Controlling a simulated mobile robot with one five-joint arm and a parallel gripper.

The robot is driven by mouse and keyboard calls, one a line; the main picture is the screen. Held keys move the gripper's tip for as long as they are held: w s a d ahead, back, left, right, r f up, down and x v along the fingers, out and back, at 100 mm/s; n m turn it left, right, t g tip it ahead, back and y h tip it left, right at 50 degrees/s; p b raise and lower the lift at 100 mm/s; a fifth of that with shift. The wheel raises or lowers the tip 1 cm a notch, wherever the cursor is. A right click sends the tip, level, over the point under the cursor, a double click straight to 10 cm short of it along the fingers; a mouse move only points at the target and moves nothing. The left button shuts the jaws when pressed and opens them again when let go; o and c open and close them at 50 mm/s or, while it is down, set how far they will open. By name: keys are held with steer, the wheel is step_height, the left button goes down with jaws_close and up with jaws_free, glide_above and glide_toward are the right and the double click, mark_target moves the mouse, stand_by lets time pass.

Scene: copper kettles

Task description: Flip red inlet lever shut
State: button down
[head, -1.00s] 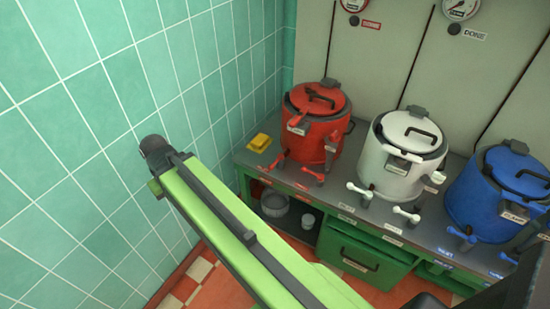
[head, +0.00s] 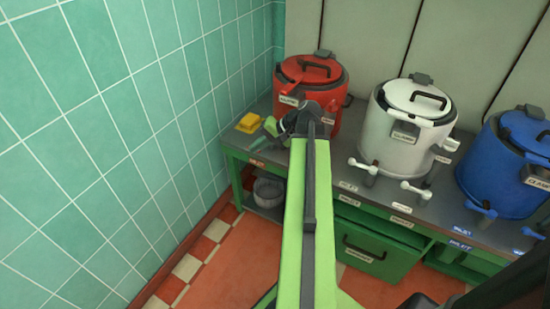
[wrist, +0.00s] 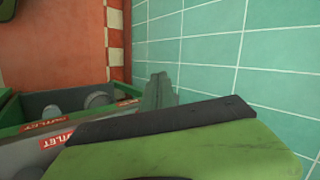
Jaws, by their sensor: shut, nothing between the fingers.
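The red kettle (head: 334,84) stands at the left end of the counter in the head view, its lid on. Its front levers, including the red inlet lever, are hidden behind my arm. My gripper (head: 270,127) is at the kettle's front left, above the counter edge near the yellow block. In the wrist view my gripper (wrist: 158,90) shows as narrow grey fingers, shut together with nothing held. No red lever shows in the wrist view, so I cannot tell whether my gripper touches one.
The white kettle (head: 405,130) and the blue kettle (head: 505,170) stand to the right. A yellow block (head: 249,123) lies left of the red kettle. The tiled wall (head: 120,130) is close on the left. A pot (head: 268,192) sits on the shelf below.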

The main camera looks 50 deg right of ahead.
steer(key=s+d+m+t+h+b, duration=0.2)
steer(key=s+d+m+t+b, duration=0.2)
steer(key=s+d, duration=0.6)
steer(key=d, duration=0.4)
steer(key=shift+s+d+f+t, duration=0.15)
steer(key=shift+f+t, duration=0.15)
steer(key=shift+f, duration=0.05)
steer(key=b+x, duration=0.5)
steer(key=x, duration=0.5)
steer(key=shift+f, duration=0.35)
steer(key=shift+w+a+f, duration=0.1)
steer(key=shift+w+a, duration=0.15)
steer(key=shift+w, duration=0.7)
steer(key=shift+w+a+f, duration=0.1)
steer(key=shift+w+a, duration=0.1)
steer(key=shift+w, duration=0.8)
steer(key=shift+r, duration=0.1)
